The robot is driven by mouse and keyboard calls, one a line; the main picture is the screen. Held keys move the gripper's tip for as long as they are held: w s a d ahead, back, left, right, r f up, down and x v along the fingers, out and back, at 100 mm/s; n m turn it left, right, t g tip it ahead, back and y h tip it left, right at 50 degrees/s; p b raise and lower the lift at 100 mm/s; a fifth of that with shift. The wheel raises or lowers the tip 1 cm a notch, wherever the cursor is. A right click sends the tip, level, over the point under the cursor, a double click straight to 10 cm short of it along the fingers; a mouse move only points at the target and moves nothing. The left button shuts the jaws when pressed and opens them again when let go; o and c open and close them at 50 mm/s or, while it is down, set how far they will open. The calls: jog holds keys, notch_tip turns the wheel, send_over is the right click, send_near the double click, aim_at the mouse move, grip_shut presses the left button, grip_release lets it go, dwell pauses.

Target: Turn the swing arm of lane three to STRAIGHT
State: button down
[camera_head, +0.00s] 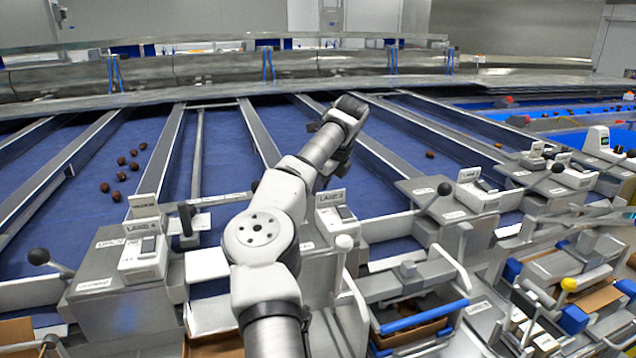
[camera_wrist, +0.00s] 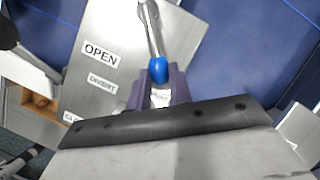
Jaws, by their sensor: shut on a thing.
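In the wrist view, my gripper (camera_wrist: 160,80) has purple fingers shut on the blue end of a metal lever (camera_wrist: 153,35). The lever runs from the top edge down to the fingers. Beside it, a metal plate (camera_wrist: 103,28) carries the labels OPEN and DIVERT, and a third label mostly hidden by the gripper. A small label between the fingers is partly covered. In the head view, my arm reaches over the lanes just left of the lane three sign (camera_head: 331,198). It hides the lever and my fingers there, so the lever's exact setting cannot be told.
The lane four box (camera_head: 142,262) stands left of my arm, with a black-knobbed lever (camera_head: 38,257) beside it. Another black knob (camera_head: 445,189) stands to the right. Several dates (camera_head: 121,176) lie on a blue belt at left. Metal rails (camera_head: 258,135) divide the lanes.

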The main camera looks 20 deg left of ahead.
jog(key=shift+w+r+n, duration=0.15)
jog(key=shift+w+n, duration=0.05)
jog(key=shift+n, duration=0.1)
jog(key=c, duration=1.3)
grip_release()
jog(key=shift+o, duration=0.2)
jog(key=b+v, duration=0.1)
jog(key=v, duration=1.2)
jog(key=shift+d+r, duration=0.25)
jog(key=shift+r, duration=0.05)
